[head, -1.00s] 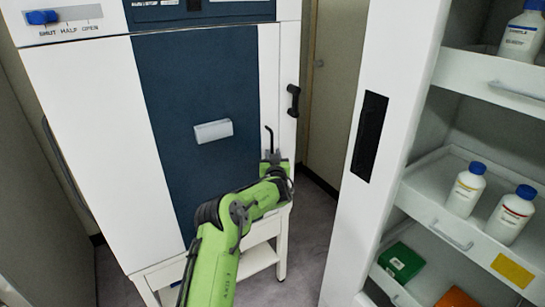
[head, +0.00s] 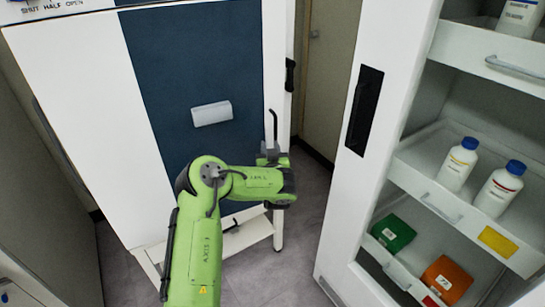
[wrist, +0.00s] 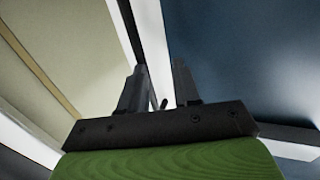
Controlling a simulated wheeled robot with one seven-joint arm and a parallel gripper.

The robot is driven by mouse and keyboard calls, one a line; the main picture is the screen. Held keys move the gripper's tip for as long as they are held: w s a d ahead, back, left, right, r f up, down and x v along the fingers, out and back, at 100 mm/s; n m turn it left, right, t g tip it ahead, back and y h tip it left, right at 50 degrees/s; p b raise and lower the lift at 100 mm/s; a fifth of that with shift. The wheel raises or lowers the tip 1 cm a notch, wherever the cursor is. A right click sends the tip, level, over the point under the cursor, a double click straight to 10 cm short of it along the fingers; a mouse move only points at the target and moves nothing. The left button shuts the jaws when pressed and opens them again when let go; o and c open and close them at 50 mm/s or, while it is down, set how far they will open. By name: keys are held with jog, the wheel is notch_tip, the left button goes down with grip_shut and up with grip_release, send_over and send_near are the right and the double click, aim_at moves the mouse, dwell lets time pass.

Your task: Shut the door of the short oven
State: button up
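The oven is a tall white cabinet with a dark blue front panel (head: 195,75) and a pale block handle (head: 212,113). A black handle (head: 290,74) sits on the white strip at its right edge. I cannot tell whether the door stands ajar. My gripper (head: 273,127) is at the end of my green arm, in front of the oven's lower right edge, below the black handle. In the wrist view its two dark fingers (wrist: 160,78) are apart, with a thin dark rod seen between them. The blue panel (wrist: 245,50) fills the right of that view. Any contact is unclear.
A white cabinet (head: 365,45) with a black recessed handle stands at the right. Its pull-out shelves hold bottles (head: 458,163) and a green box (head: 393,233) and orange box (head: 447,278). A white stand (head: 262,232) is under the oven. Grey floor (head: 300,255) shows between.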

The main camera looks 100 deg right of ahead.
jog(key=shift+w+a+b, duration=0.15)
jog(key=shift+a+b, duration=1.2)
jog(key=shift+b, duration=0.05)
jog(key=shift+w+a+b, duration=0.15)
jog(key=shift+a+b, duration=1.2)
jog(key=shift+b, duration=0.05)
